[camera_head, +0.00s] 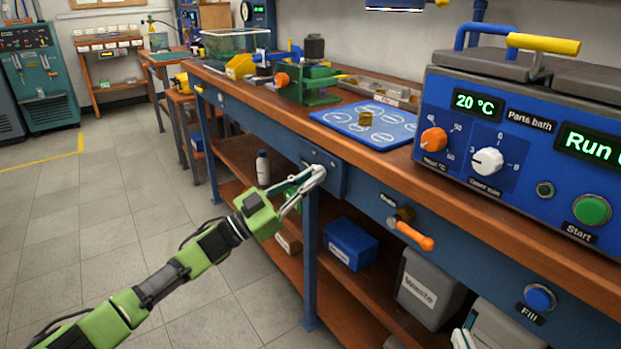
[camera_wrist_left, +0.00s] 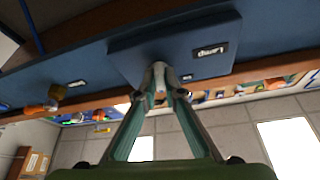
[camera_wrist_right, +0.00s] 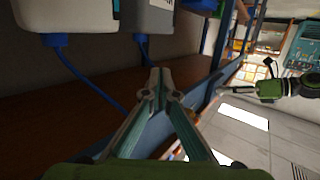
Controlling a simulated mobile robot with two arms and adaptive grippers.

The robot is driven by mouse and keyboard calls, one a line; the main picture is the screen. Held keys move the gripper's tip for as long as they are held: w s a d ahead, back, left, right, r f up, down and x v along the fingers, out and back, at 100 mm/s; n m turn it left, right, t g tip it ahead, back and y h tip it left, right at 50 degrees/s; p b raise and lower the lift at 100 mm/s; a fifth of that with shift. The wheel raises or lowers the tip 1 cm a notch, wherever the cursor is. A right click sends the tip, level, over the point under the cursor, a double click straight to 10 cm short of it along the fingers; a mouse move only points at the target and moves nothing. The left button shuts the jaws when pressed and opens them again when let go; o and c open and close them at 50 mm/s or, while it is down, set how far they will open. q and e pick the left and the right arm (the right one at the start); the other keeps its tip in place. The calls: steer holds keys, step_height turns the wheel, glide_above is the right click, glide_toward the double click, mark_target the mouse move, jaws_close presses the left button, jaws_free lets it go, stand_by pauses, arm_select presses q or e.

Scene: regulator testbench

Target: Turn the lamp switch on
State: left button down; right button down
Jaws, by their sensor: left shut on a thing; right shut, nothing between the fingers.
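The lamp switch sits on a blue box (camera_head: 334,181) on the front of the bench, and its "Lamp" label (camera_wrist_left: 210,50) is upside down in the left wrist view. My left gripper (camera_head: 318,173) is at this box. In the left wrist view its fingertips (camera_wrist_left: 160,88) are shut on the pale switch lever (camera_wrist_left: 159,70), which stands out from the box's face. The fingers hide much of the lever, so its on or off position cannot be told. My right gripper (camera_wrist_right: 158,88) is shut and empty, low by the lower shelf in the right wrist view.
An orange-handled valve (camera_head: 412,234) and a blue Fill button (camera_head: 539,297) lie right of the switch on the bench front. Below are a blue bin (camera_head: 350,244) and a grey Waste bin (camera_head: 430,287). The floor (camera_head: 110,230) at left is clear.

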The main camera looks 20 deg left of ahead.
arm_select(q)
steer(key=m+g, duration=0.1)
steer(key=m, duration=0.2)
steer(key=m+g+h, duration=0.1)
steer(key=m+g, duration=0.1)
steer(key=m, duration=0.2)
steer(key=shift+w+a+h, duration=0.1)
steer(key=shift+h, duration=0.2)
arm_select(e)
steer(key=shift+s+d+f+g, duration=0.1)
steer(key=shift+f+g, duration=0.15)
steer(key=shift+f, duration=0.2)
steer(key=shift+s+d+f+g, duration=0.1)
steer(key=shift+f+g, duration=0.15)
steer(key=shift+f, duration=0.2)
arm_select(q)
steer(key=shift+m+g, duration=0.3)
steer(key=shift+m, duration=0.1)
arm_select(e)
steer(key=shift+s+f, duration=0.1)
steer(key=shift+f, duration=0.1)
arm_select(q)
steer(key=c, duration=2.1)
jaws_free()
steer(key=shift+c, duration=0.2)
steer(key=v, duration=1.2)
steer(key=shift+f, duration=0.1)
